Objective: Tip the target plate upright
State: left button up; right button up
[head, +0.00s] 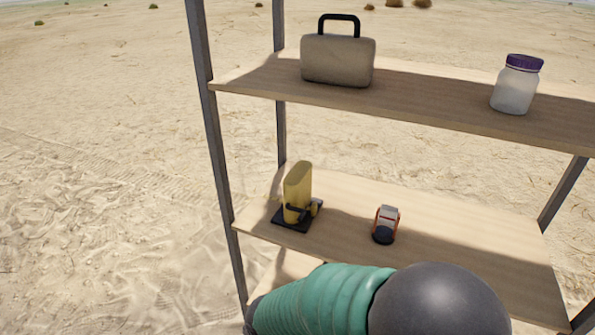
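No plate can be picked out with certainty in the head view. A yellow block-like piece with a rounded top (298,188) stands upright on a flat black base (287,222) at the left of the middle shelf board. Small dark and yellow parts sit at its foot. I cannot tell whether this is the target plate. Neither of my grippers is in view. A teal ribbed sleeve and a dark grey round joint of my arm cross the bottom of the picture and hide part of the lower shelf.
A shelf rack with wooden boards (470,225) and grey metal posts (213,130) stands on sand. A small grey and orange device (385,224) is right of the yellow piece. A beige case (338,60) and purple-lidded jar (515,88) stand on the upper board. Open sand lies left.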

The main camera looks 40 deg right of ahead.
aim_at(388, 214)
jog(key=z, duration=2.1)
